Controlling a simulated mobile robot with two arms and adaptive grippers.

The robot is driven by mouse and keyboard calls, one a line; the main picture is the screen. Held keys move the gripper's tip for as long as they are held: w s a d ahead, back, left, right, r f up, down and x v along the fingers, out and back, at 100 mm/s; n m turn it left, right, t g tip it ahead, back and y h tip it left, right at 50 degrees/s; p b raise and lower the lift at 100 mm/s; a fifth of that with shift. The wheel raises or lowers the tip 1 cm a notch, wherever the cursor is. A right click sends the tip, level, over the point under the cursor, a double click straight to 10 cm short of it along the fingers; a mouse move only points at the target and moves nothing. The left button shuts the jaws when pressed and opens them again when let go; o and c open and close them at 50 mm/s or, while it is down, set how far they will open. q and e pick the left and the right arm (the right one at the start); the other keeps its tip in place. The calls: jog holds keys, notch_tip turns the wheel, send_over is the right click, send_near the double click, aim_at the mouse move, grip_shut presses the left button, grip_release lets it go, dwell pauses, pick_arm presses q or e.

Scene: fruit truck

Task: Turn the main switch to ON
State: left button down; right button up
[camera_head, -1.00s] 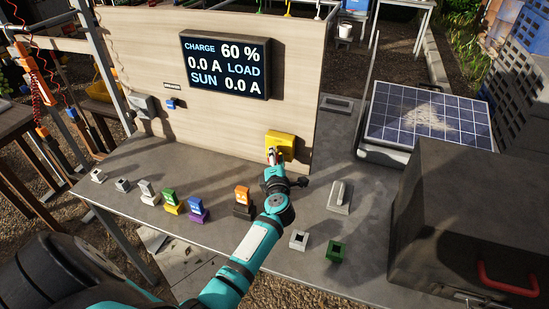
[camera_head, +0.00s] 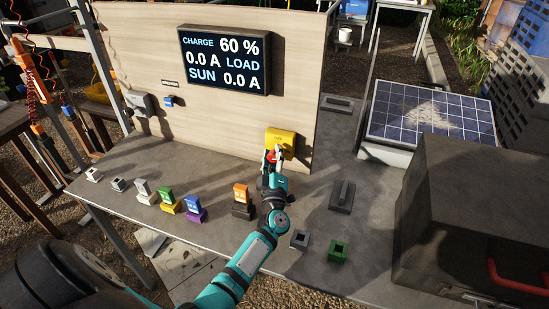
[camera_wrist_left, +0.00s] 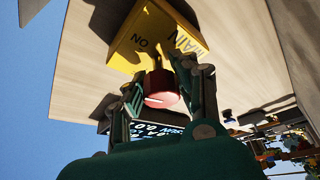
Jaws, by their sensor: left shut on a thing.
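The main switch is a yellow box (camera_head: 280,141) on the lower right of the upright wooden panel. It also shows at the top of the left wrist view (camera_wrist_left: 150,38), with the words MAIN and ON on its face. Its red knob (camera_wrist_left: 160,88) carries a white line on its end. My left gripper (camera_wrist_left: 163,92) is shut on this knob, one finger on each side. In the head view the gripper (camera_head: 273,156) partly covers the knob and box. I cannot tell the switch setting. My right gripper is not in view.
A display (camera_head: 225,60) on the panel reads charge 60 %, load 0.0 A, sun 0.0 A. Several coloured plugs and sockets stand on the grey table (camera_head: 150,225). A solar panel (camera_head: 430,115) and a large dark box (camera_head: 450,215) stand at the right.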

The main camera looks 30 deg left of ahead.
pick_arm(q)
jog(key=shift+f+m+t+h, duration=0.2)
jog(key=shift+m+t+h, duration=0.3)
jog(key=shift+m, duration=0.8)
jog(key=c, duration=0.9)
grip_release()
jog(key=shift+r, duration=0.1)
jog(key=shift+c, duration=0.2)
jog(key=shift+s+d, duration=0.1)
jog(key=shift+s, duration=0.1)
jog(key=s+d, duration=0.6)
jog(key=s, duration=0.5)
jog(key=shift+d, duration=0.2)
jog(key=shift+s+f, duration=0.1)
jog(key=shift+f, duration=0.15)
